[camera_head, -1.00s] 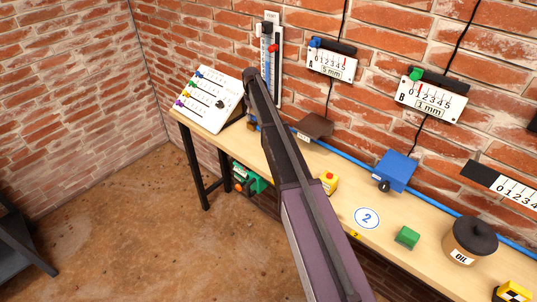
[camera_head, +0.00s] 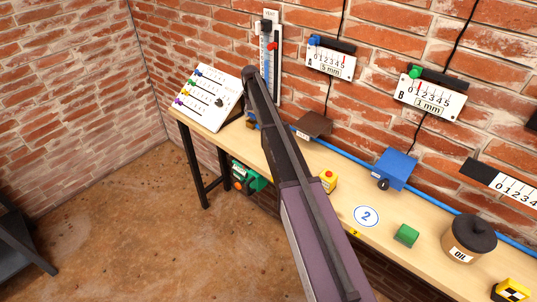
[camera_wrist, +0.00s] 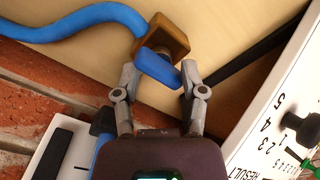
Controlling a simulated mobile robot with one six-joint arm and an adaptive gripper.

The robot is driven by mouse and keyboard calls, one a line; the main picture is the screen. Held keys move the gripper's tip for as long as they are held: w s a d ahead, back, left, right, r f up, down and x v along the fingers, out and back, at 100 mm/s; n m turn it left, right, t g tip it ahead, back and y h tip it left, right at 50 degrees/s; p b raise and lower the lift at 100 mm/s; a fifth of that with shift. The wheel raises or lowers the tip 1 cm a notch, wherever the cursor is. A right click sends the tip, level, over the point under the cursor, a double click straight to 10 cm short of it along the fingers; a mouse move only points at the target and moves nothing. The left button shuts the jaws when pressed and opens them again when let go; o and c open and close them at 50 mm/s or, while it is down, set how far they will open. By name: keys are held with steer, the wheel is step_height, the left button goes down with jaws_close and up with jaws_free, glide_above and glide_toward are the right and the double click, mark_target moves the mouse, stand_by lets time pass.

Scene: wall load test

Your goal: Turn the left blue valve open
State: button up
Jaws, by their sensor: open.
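The left blue valve is seen from close up in the wrist view. Its blue handle (camera_wrist: 158,70) sits on a brown, brass-like body (camera_wrist: 165,35) joined to a blue hose (camera_wrist: 85,20). My gripper (camera_wrist: 159,67) is open, with one finger on either side of the handle. The left finger overlaps the handle's end in the picture; I cannot tell whether either finger touches it. In the head view, the brown valve body (camera_head: 250,124) shows small on the bench beside the white panel, and my arm hides the gripper.
A white sloped panel (camera_head: 208,97) with coloured sliders stands close to the valve. A blue box (camera_head: 395,168), a yellow button box (camera_head: 328,181) and an oil pot (camera_head: 468,240) stand farther right.

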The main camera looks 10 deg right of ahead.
mark_target(252, 114)
steer(key=m, duration=0.8)
steer(key=shift+r+m, duration=0.1)
steer(key=shift+m, duration=0.3)
step_height(252, 114, up, 12)
steer(key=p, duration=1.3)
steer(key=s+f+n+b, duration=0.3)
steer(key=s+f+b, duration=0.1)
steer(key=s, duration=1.1)
steer(key=s+f+n+b, duration=0.4)
steer(key=s+b, duration=0.1)
steer(key=s, duration=1.1)
steer(key=shift+f+n, duration=0.2)
steer(key=shift+n, duration=0.1)
steer(key=shift+d, duration=0.1)
steer(key=s+n, duration=0.3)
steer(key=s, duration=1.1)
steer(key=shift+s, duration=0.2)
